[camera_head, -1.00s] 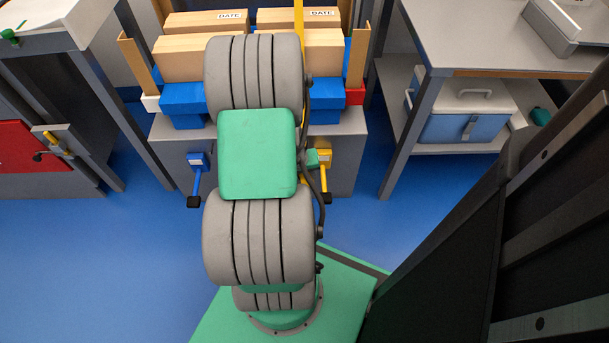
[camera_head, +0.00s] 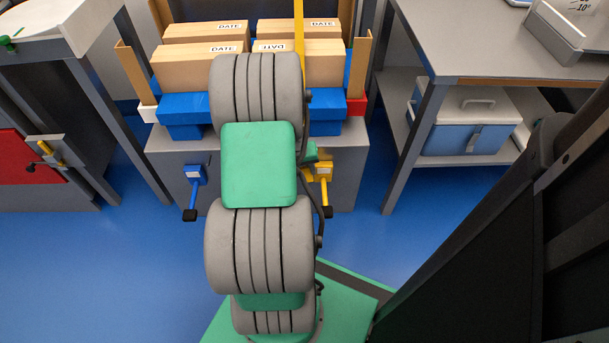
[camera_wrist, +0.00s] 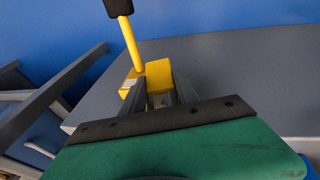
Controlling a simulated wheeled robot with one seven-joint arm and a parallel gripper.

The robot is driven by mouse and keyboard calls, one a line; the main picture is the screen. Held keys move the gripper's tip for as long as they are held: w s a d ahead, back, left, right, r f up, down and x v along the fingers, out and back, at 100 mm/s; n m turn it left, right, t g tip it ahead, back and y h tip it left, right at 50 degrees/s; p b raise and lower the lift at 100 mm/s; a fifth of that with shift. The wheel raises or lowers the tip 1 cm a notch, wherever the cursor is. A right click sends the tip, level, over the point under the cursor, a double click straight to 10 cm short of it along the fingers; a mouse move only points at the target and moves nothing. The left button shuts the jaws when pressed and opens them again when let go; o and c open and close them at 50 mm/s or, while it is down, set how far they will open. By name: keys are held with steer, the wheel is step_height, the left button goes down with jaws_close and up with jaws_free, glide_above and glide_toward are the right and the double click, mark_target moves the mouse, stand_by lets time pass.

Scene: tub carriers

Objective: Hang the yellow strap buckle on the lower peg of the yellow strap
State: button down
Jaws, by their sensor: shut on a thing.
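The yellow lower peg (camera_head: 325,191) sticks out from the front of the grey carrier block, with a black tip and a labelled yellow bracket. It also shows at the top of the wrist view (camera_wrist: 132,42), its black tip towards the camera. The yellow strap (camera_head: 299,38) runs down past the boxes and goes behind my arm. In the wrist view my gripper (camera_wrist: 161,97) is shut on a yellow piece, the strap buckle (camera_wrist: 158,74), right beside the peg's base. I cannot tell whether the buckle is around the peg. In the head view my arm hides the buckle.
Cardboard boxes (camera_head: 203,69) marked DATE sit on blue tubs (camera_head: 184,107) on the grey block (camera_head: 165,165). A blue peg (camera_head: 193,190) is at the left. A grey bench (camera_head: 470,40) with a cooler stands right, a red-fronted unit (camera_head: 18,148) left. Blue floor is open in front.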

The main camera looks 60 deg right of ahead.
steer(key=shift+w+d+f+b, duration=0.25)
steer(key=shift+w+d+b, duration=0.1)
steer(key=shift+d, duration=0.3)
steer(key=shift+w+d+f+b, duration=0.2)
steer(key=shift+w+d+b, duration=0.1)
steer(key=shift+d, duration=0.3)
steer(key=shift+d, duration=0.1)
steer(key=c, duration=0.9)
jaws_free()
steer(key=shift+o, duration=0.2)
steer(key=shift+s, duration=0.15)
